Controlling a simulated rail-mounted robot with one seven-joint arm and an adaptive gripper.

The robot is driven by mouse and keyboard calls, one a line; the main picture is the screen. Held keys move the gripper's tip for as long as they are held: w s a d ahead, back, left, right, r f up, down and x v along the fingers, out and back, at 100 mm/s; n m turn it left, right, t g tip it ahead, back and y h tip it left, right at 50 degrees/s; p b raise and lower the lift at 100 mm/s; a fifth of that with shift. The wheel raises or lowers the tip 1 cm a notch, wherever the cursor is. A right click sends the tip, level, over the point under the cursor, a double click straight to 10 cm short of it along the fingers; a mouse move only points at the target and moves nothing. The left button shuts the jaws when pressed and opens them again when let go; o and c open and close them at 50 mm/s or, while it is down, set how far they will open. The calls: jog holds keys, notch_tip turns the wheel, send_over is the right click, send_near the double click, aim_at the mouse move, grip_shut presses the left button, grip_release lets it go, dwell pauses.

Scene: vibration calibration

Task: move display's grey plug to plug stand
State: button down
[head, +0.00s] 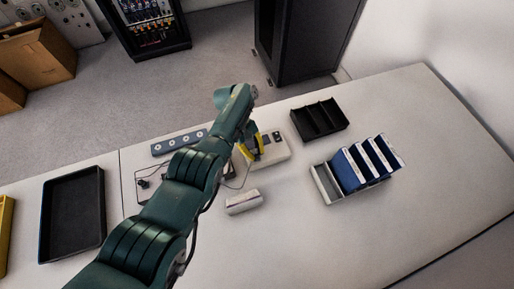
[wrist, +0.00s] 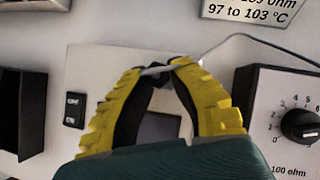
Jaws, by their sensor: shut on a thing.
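My gripper (wrist: 165,66) has yellow fingers that meet at their tips on the small grey plug (wrist: 156,70). The plug is mostly hidden by the fingertips, and a thin grey cable runs from there to the right. The display (wrist: 100,75) is a pale box with a dark screen and a black rocker switch, below the fingers in the wrist view. In the head view my gripper (head: 252,146) is over the left part of the display (head: 277,158). A blue-grey strip with several round sockets (head: 180,142) lies left of it; I cannot tell whether it is the plug stand.
A knob box marked 100 ohm (wrist: 265,95) is beside the display. A white labelled block (head: 243,202) lies in front. An empty black divided tray (head: 320,118) and a rack of blue binders (head: 360,168) stand right. A black tray (head: 72,215) is left. The front right table is clear.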

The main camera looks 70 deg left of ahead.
aim_at(255, 153)
jog(key=shift+s+d+n+t+y+p, duration=0.1)
jog(key=shift+n+t+y+p, duration=0.5)
jog(key=shift+n+p, duration=1.25)
jog(key=shift+s+d+n+t+y+p, duration=0.1)
jog(key=shift+n+t+y+p, duration=0.6)
jog(key=shift+p, duration=1.95)
dwell(0.5)
jog(key=shift+r+n+h+p, duration=0.35)
jog(key=shift+r+p, duration=0.1)
jog(key=shift+r, duration=0.15)
dwell(0.7)
jog(key=shift+r+p, duration=1.6)
jog(key=shift+r, duration=0.1)
jog(key=shift+a+f, duration=0.1)
